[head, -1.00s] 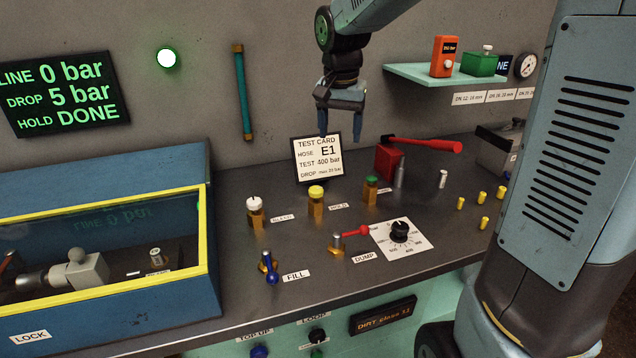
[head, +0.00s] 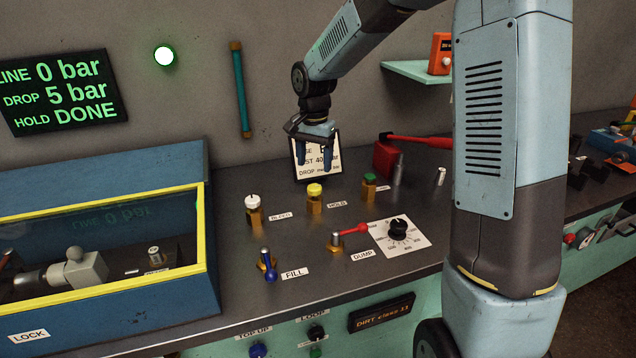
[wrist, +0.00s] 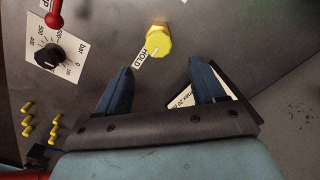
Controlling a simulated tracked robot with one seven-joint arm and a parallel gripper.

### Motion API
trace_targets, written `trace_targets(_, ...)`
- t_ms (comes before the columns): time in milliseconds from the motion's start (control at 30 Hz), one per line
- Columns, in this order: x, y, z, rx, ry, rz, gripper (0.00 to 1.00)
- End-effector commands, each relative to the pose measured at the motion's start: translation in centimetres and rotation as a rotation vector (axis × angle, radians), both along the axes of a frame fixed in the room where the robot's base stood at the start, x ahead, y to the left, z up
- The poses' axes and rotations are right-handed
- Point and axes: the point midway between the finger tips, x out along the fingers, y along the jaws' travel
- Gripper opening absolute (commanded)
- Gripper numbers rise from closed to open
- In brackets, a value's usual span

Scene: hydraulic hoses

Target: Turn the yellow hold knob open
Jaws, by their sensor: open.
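The yellow hold knob (head: 315,191) sits on a brass body on the bench, with a HOLD label (head: 337,204) to its right. It also shows in the wrist view (wrist: 158,41), beyond the fingertips and between their lines. My gripper (head: 314,163) is open and empty, above and behind the knob in the head view, in front of the test card. In the wrist view my gripper (wrist: 162,80) has its two blue fingers spread apart. The knob is apart from both fingers.
The white bleed knob (head: 252,202) stands to the left and a green-topped valve (head: 369,180) to the right. The red dump lever (head: 350,231) and blue fill lever (head: 268,266) are in front. The test card (head: 308,168) stands behind. The screen (head: 66,92) reads HOLD DONE.

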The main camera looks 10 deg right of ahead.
Motion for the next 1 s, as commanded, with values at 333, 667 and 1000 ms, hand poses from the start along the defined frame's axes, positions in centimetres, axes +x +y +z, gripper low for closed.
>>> trace_targets(333,0.0,0.0,-5.6,0.000,0.001,0.001,0.69)
trace_targets(667,0.0,-0.1,-7.4,0.000,0.000,0.000,0.69)
trace_targets(1000,0.0,-0.1,-7.4,-0.001,-0.001,-0.001,0.57)
